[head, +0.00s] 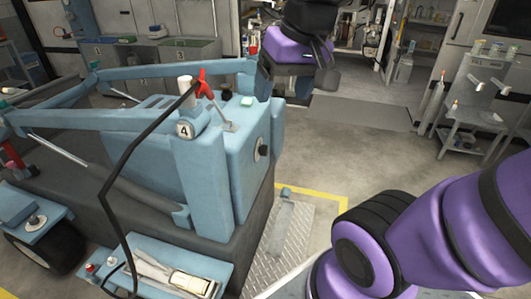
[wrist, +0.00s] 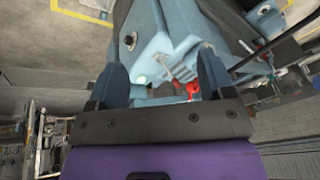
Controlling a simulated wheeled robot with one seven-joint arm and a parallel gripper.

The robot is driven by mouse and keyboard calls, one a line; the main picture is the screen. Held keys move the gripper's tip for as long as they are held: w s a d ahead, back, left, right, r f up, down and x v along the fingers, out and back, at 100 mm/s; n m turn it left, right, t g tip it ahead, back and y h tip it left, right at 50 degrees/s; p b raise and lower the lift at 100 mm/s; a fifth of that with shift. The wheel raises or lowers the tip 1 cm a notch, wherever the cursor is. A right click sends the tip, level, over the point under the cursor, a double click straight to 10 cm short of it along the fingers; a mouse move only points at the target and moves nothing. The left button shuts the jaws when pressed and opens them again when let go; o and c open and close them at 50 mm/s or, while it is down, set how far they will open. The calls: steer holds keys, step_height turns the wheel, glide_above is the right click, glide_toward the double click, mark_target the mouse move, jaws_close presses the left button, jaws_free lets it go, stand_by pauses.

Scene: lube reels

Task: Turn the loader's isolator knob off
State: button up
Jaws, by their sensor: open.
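The blue loader (head: 180,165) fills the left and middle of the head view. A small dark round knob (head: 263,151) sits on its right-hand side face; this looks like the isolator knob. The knob also shows in the wrist view (wrist: 129,40), upper left of centre, beyond the left finger. Its setting is too small to read. My gripper (head: 290,82) is open and empty, above and apart from the loader's right end. In the wrist view its two dark fingers (wrist: 161,75) are spread, with the loader's top face between and beyond them.
A red-handled lever (head: 202,84) and a pale green button (head: 247,100) stand on the loader's top. A black hose (head: 125,160) arches over its left side. A tread-plate step (head: 290,235) lies below the knob. A trolley (head: 470,115) stands at right; floor between is clear.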

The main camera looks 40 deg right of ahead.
steer(key=w+d+f+m+g+y, duration=0.1)
steer(key=w+d+f+m+y, duration=0.45)
steer(key=w+f, duration=0.45)
steer(key=w+d+f+m+g+y, duration=0.1)
steer(key=w+d+f+m+y, duration=0.45)
steer(key=w, duration=0.65)
steer(key=m+t+h, duration=0.1)
steer(key=m+t, duration=1.2)
steer(key=m, duration=0.3)
glide_toward(267, 152)
steer(key=x, duration=1.1)
steer(key=shift+w+d+f, duration=0.2)
steer(key=shift+d+f, duration=0.05)
steer(key=shift+n, duration=0.3)
steer(key=c, duration=0.9)
